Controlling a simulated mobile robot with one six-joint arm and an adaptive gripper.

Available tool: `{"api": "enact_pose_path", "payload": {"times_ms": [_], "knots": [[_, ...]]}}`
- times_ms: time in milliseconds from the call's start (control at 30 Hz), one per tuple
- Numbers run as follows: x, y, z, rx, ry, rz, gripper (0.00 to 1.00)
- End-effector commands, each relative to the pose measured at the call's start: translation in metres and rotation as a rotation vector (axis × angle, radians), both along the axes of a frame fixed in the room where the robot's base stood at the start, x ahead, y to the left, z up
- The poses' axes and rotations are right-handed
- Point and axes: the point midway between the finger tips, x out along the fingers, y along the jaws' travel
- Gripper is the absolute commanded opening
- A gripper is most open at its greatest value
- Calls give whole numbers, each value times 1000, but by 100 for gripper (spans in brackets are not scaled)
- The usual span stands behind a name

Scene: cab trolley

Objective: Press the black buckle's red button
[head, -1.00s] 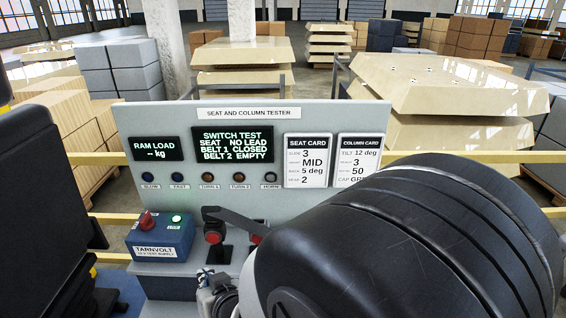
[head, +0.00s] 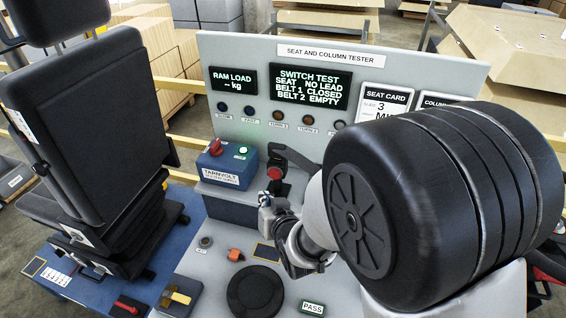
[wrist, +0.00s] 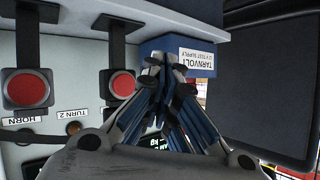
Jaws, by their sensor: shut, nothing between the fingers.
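A buckle with a round red button (head: 275,172) stands on a dark post at the front of the tester panel in the head view. The wrist view shows two dark buckles hanging side by side in its upside-down picture, one with a red button (wrist: 122,83) and one with a red button (wrist: 27,88) further left. I cannot tell which is the black one. My gripper (wrist: 165,66) is shut and empty, its fingertips right of the nearer button and apart from it in the picture. In the head view my gripper (head: 265,200) is just below the visible buckle. My arm hides the other buckle there.
The blue Tarnvolt supply box (head: 228,165) with a red knob stands left of the buckle. The tester panel (head: 255,112) rises behind; its screen reads belt 1 closed, belt 2 empty. A black seat (head: 95,125) is at left. A black round pad (head: 255,290) lies in front.

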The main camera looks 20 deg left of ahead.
Motion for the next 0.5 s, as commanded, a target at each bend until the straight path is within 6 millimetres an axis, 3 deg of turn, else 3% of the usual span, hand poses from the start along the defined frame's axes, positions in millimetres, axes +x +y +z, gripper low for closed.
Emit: {"api": "enact_pose_path", "payload": {"times_ms": [200,500], "knots": [[30,3,0,1,-1,-2,0],[47,5,-1,-1,0,1,0]]}}
